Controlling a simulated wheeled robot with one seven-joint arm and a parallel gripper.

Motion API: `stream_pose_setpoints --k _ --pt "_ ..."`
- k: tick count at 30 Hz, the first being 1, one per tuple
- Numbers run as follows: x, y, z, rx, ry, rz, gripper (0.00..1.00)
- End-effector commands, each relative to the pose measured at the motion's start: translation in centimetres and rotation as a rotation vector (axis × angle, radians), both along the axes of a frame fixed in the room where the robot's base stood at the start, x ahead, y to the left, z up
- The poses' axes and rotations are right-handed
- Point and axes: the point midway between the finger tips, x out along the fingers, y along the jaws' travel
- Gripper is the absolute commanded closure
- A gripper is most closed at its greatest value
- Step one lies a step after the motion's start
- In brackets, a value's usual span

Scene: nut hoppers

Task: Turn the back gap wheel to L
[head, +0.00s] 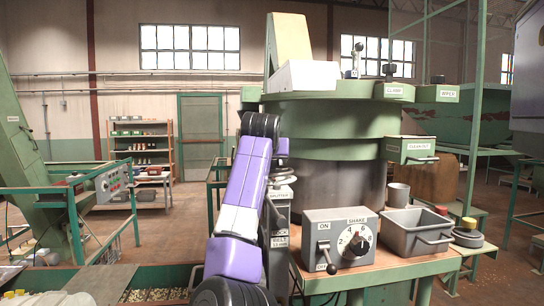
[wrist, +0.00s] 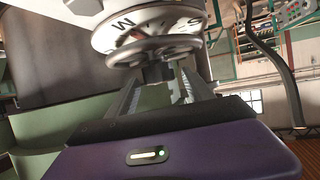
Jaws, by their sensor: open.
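In the wrist view a pale round dial (wrist: 150,22) with black letters, M and S among them, is at the top. A grey wheel rim (wrist: 150,49) is in front of it, with a dark hub part (wrist: 158,72) below. My gripper (wrist: 160,92) is open, its two fingers reaching up toward the wheel on either side of the hub part. I cannot tell whether they touch it.
A grey SHAKE control box (head: 340,238) with a lever and dial stands on the bench right of my arm. A grey metal bin (head: 416,232) is beside it. The large green-rimmed hopper drum (head: 325,150) rises behind.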

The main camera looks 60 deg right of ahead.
Motion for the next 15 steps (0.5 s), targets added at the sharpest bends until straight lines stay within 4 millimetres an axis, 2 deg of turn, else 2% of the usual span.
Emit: stream_pose_setpoints --k 6,14,15 --pt "0.7 -1.5 -0.7 0.001 0.001 0.000 0.40" --pt "0.7 -1.6 -0.8 -0.001 0.000 0.000 0.40" --pt "0.7 -1.6 -0.8 -0.001 0.000 0.000 0.44"
